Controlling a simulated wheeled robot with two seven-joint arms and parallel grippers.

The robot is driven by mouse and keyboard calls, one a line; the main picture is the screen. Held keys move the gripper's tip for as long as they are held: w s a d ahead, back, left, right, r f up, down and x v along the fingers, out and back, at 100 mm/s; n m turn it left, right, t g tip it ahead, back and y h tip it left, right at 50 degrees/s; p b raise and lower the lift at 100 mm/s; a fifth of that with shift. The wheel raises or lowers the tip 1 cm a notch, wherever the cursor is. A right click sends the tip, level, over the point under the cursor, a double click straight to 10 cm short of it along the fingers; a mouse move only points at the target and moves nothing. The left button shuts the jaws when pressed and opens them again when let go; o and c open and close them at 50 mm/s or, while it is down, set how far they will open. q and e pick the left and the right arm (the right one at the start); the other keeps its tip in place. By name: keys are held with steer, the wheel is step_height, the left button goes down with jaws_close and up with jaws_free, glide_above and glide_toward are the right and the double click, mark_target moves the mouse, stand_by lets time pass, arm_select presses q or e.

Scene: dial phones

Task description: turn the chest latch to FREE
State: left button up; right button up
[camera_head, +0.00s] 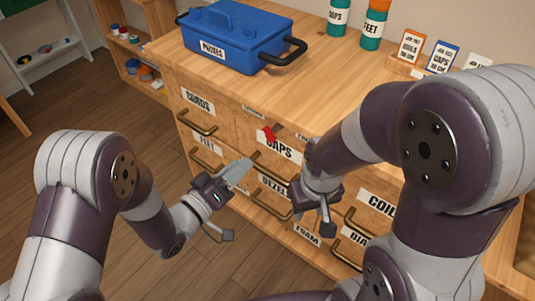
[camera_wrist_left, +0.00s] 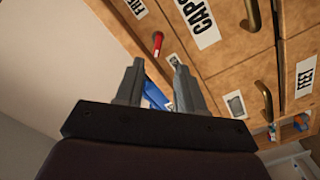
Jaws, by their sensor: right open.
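The small red latch (camera_head: 268,133) sits on the chest's wooden front (camera_head: 228,118), just above the CAPS label. It also shows in the left wrist view (camera_wrist_left: 157,42), ahead of the fingertips. A FREE label (camera_wrist_left: 139,7) lies to one side of it and another small label (camera_wrist_left: 234,104) to the other. I cannot tell which label the latch points to. My left gripper (camera_head: 243,167) is open and empty, below and left of the latch, apart from it; its two fingers show in the wrist view (camera_wrist_left: 155,68). My right gripper (camera_head: 311,152) is right of the latch, partly hidden by its arm.
A blue PHONES box (camera_head: 225,40) with a dark handle stands on the chest top (camera_head: 335,55). Bottles (camera_head: 374,28) and small cards (camera_head: 411,46) stand behind. Drawer handles (camera_head: 197,125) stick out of the front. Open floor (camera_head: 100,110) lies to the left.

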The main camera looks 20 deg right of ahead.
mark_target(267, 138)
arm_select(q)
steer(key=b+x, duration=0.2)
steer(key=x, duration=0.9)
steer(key=shift+w+r, duration=0.1)
steer(key=shift+r, duration=0.05)
steer(key=shift+w+d+r, duration=0.1)
steer(key=shift+w+d, duration=0.15)
steer(key=shift+d, duration=0.05)
jaws_close()
